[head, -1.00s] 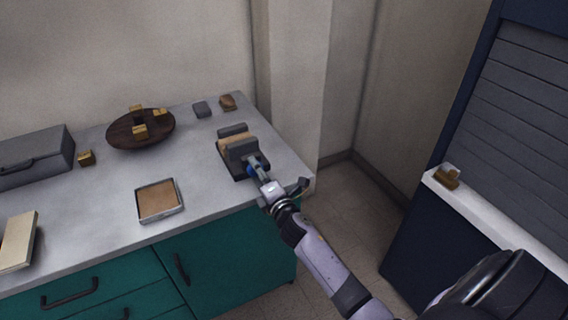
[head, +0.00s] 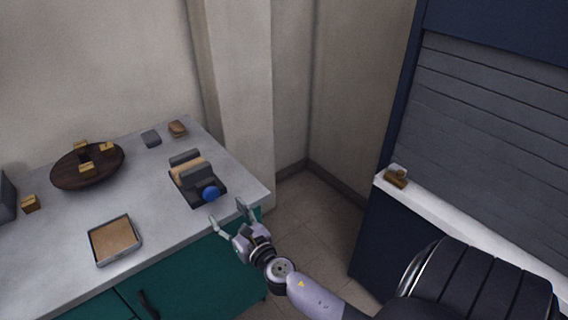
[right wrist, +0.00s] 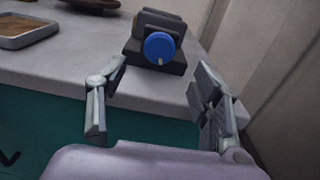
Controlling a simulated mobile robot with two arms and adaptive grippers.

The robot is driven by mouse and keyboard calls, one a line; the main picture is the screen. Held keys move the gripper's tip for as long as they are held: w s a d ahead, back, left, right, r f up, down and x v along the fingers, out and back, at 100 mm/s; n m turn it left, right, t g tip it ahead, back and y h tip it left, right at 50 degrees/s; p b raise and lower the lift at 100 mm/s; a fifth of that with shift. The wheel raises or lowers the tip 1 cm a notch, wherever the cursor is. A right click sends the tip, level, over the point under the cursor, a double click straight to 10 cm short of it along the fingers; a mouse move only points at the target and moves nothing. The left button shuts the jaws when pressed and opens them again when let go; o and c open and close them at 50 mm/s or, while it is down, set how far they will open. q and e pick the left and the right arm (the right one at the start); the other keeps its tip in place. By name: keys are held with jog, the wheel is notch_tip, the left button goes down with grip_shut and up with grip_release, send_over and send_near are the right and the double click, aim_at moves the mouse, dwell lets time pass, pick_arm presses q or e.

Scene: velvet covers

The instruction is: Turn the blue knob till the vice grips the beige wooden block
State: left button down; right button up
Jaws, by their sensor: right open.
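The dark grey vice (head: 205,186) stands near the right end of the counter, with its blue knob (head: 211,194) facing the front. The beige wooden block (head: 187,168) sits between the vice's jaws; I cannot tell whether they touch it. My right gripper (head: 229,217) is open and empty, in front of the counter edge and apart from the knob. In the right wrist view the blue knob (right wrist: 160,48) shows beyond and between the two spread fingers (right wrist: 155,85). The block is hidden there behind the vice. My left gripper is not in view.
A tray with a brown surface (head: 139,252) lies front left on the counter. A dark round board (head: 66,180) holds small brass-coloured pieces. A grey block (head: 151,138) and a brown block (head: 177,129) lie behind the vice. A white ledge (head: 440,213) is at right.

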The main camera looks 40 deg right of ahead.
jog(key=s+f+b, duration=0.1)
jog(key=s+b, duration=0.1)
jog(key=s, duration=0.7)
jog(key=s+d+f+m+g+h, duration=0.1)
jog(key=s+d+f+m+g, duration=0.1)
jog(key=f+m, duration=0.3)
jog(key=s+d+f+m+g+h, duration=0.1)
jog(key=s+d+f+m+g, duration=0.2)
jog(key=f, duration=1)
jog(key=shift+s+d+m+g, duration=0.25)
jog(key=shift+s+m, duration=0.35)
jog(key=shift+m, duration=0.9)
